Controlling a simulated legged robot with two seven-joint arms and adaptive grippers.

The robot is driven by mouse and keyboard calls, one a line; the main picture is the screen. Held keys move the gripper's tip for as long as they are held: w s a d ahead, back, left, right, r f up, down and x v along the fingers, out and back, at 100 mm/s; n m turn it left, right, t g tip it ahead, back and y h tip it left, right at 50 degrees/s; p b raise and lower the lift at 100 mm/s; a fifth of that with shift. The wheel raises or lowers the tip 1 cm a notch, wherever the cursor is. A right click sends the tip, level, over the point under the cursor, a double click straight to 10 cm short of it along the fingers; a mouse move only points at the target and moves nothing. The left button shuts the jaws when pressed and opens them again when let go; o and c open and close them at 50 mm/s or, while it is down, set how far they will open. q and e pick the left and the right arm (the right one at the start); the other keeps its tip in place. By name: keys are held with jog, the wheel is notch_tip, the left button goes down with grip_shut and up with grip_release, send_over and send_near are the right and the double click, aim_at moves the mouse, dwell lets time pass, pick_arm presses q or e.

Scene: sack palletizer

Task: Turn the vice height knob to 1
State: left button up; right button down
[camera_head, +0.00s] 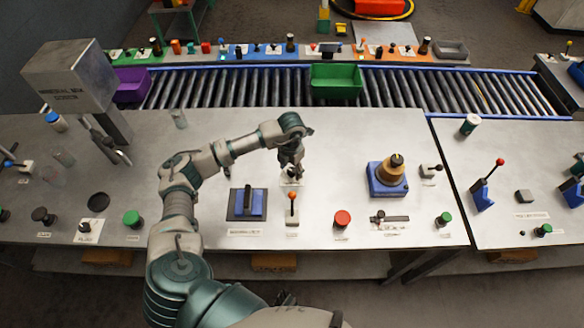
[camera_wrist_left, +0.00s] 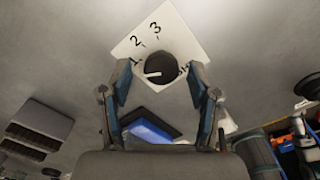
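The vice height knob (camera_wrist_left: 160,68) is round and black with a white pointer line. In the head view my left gripper (camera_head: 291,167) is over the knob plate (camera_head: 291,183), mostly hiding the knob. My right gripper is not in view.
A blue and black vice (camera_head: 247,204) stands left of an orange-tipped lever (camera_head: 292,207). A red button (camera_head: 342,218) and a blue-based cone fixture (camera_head: 388,178) are to the right. A roller conveyor (camera_head: 250,88) with a green bin (camera_head: 335,82) runs behind the table.

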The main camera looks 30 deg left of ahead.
aim_at(291, 170)
pick_arm(q)
jog(key=shift+w, duration=0.1)
jog(key=shift+r, duration=0.2)
notch_tip(291, 170, up, 12)
jog(key=shift+f, duration=0.2)
jog(key=shift+a, duration=0.1)
dwell(0.4)
